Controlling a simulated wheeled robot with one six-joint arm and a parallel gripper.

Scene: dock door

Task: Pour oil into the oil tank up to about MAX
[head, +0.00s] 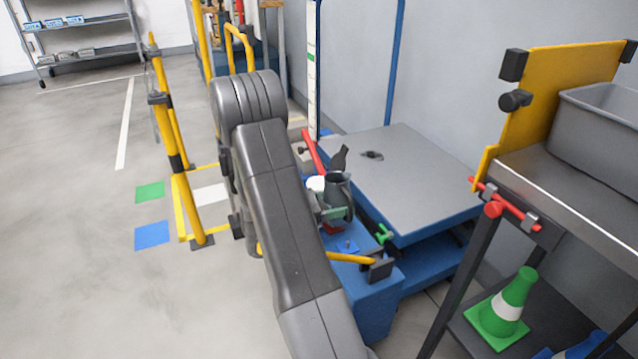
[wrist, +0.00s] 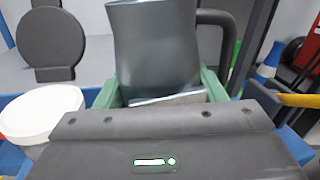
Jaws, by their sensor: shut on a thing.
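A dark grey jug (head: 338,187) with a side handle stands roughly upright in my gripper (head: 335,213). In the wrist view the jug (wrist: 155,50) fills the upper middle, its handle on the right, between the green fingers of my gripper (wrist: 160,98). The inside of the jug and any oil are not visible. A white round-topped thing (wrist: 42,112) is left of my gripper; it also shows in the head view (head: 316,183). I cannot tell whether it is part of the oil tank. No MAX mark can be made out.
A blue-edged grey platform (head: 425,170) lies right of my gripper, with a green handle (head: 384,234) at its near side. A red lever (head: 313,152) rises behind the jug. A cart (head: 565,185) stands at right, yellow barriers (head: 188,195) at left. The left floor is largely clear.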

